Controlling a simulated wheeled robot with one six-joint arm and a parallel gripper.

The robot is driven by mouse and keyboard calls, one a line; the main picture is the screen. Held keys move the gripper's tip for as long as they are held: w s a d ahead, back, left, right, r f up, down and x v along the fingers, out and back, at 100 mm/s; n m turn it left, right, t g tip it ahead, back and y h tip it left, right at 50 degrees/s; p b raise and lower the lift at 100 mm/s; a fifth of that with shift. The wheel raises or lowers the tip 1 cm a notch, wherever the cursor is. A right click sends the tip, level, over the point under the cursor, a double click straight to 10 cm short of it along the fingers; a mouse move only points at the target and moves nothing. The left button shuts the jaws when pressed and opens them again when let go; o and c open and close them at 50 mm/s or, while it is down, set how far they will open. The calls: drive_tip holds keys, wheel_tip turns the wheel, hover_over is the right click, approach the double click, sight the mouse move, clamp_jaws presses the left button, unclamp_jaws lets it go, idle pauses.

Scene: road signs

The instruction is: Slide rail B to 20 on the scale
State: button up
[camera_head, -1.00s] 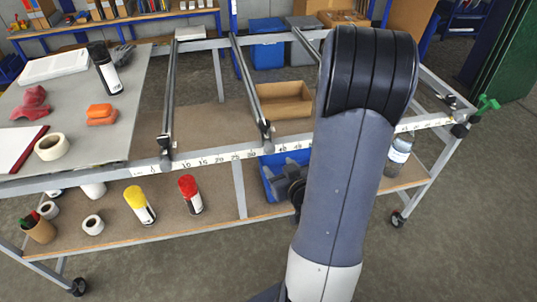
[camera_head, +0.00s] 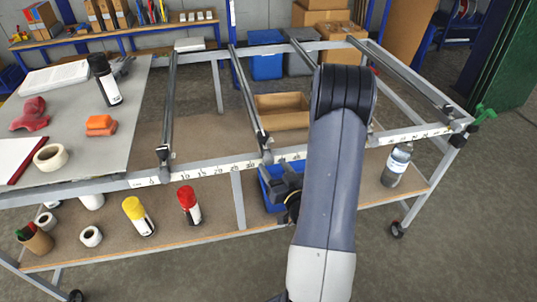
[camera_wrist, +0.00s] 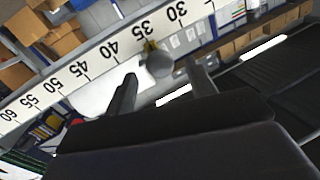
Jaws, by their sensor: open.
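Several grey rails cross the cart frame. The second from left (camera_head: 249,100) has its front end on the scale strip (camera_head: 205,171), a little past 30; no rail letter is legible, so I cannot tell which is B. In the wrist view, the scale (camera_wrist: 88,77) runs diagonally from 30 to 60. A round grey knob (camera_wrist: 159,64) with a yellowish part sits near 35, ahead of and between my fingers. My gripper (camera_wrist: 162,88) is open; it also shows in the head view (camera_head: 287,186), just below the scale. My arm hides the third rail's front end.
A grey board (camera_head: 80,135) at left holds tape, red and orange objects and a spray can (camera_head: 105,80). The lower shelf (camera_head: 210,220) carries cans, tape rolls, a blue bin (camera_head: 274,192) and a bottle (camera_head: 397,163). A cardboard box (camera_head: 281,111) lies behind the scale.

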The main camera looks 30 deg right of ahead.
sight(271, 163)
drive_tip(key=shift+w+d+p, duration=0.15)
drive_tip(key=shift+w+p, duration=0.55)
drive_tip(key=shift+w, duration=1.45)
clamp_jaws()
